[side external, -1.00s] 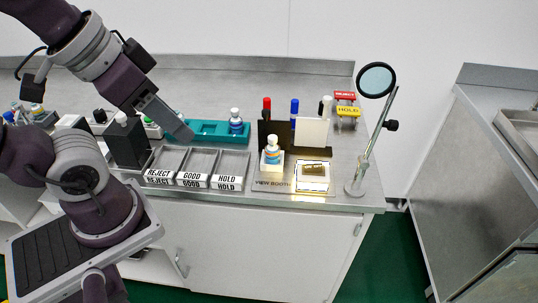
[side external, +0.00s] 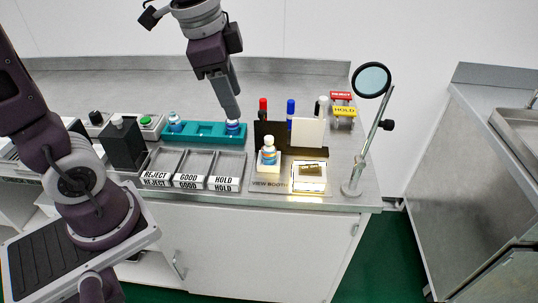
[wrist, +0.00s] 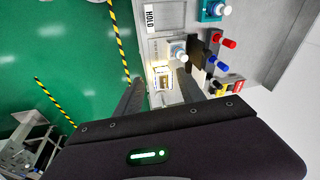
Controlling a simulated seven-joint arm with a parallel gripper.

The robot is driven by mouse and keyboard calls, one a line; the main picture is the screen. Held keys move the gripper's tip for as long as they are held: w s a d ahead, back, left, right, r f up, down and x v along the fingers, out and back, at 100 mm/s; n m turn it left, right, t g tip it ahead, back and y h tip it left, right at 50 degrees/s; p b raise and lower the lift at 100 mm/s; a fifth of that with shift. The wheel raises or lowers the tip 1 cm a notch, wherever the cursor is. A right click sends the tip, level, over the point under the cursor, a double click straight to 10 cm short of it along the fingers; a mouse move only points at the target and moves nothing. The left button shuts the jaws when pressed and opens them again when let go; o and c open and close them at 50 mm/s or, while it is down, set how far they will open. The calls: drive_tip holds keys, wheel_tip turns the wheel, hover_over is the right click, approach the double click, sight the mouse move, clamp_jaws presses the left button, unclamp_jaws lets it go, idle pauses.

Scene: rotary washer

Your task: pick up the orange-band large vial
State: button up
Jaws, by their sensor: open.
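A white-capped vial (side external: 268,150) stands upright on a white block in the viewing area; its band looks blue with a warm tint, too small to tell for sure. It also shows from above in the wrist view (wrist: 178,51). Another vial (side external: 233,127) with a blue label stands at the right end of the teal rack (side external: 203,131), partly hidden by my fingers. A third vial (side external: 174,121) is at the rack's left end. My gripper (side external: 232,113) is above the rack's right end, beside and behind the viewing-area vial. In the wrist view its fingers (wrist: 160,88) are apart and empty.
REJECT, GOOD and HOLD trays (side external: 198,168) lie in front of the rack. A dark and white backing panel (side external: 309,131), red and blue markers (side external: 291,106) and a magnifier (side external: 371,80) on a stand are on the right. A black box (side external: 124,147) stands left.

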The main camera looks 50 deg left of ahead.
drive_tip(key=w+a+f+m+g, duration=0.2)
drive_tip(key=w+f+m, duration=0.3)
drive_tip(key=w+f, duration=0.35)
drive_tip(key=m, duration=0.3)
hover_over(269, 137)
drive_tip(key=shift+g, duration=0.4)
drive_tip(key=f, duration=0.4)
drive_tip(key=shift+d+f, duration=0.35)
drive_tip(key=shift+m, duration=0.3)
drive_tip(key=f, duration=0.8)
drive_tip(key=shift+a, duration=0.4)
clamp_jaws()
